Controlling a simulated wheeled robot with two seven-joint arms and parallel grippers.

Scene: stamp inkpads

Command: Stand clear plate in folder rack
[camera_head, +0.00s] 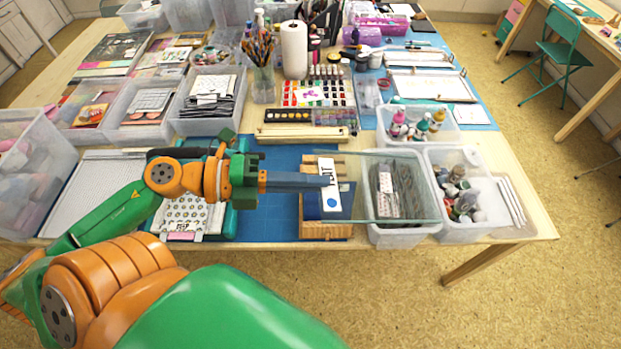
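The clear plate (427,190) is a see-through sheet with a greenish edge. It spans from near my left gripper's tips out over a clear bin on the right. My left gripper (328,181) reaches in from the left, its dark fingers pointing right. Its tips are at or close to the plate's left side; whether they grip it cannot be made out. A wooden block-like stand (325,231), possibly the folder rack, is below and around the fingertips. A white card with a blue dot (331,200) is there too. My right gripper is out of view.
The clear bin (398,238) under the plate holds grey patterned items. Another bin (468,232) with bottles stands to its right. A blue mat (265,218) lies left of the wooden stand. Bins, paints and a paper roll (294,50) crowd the back.

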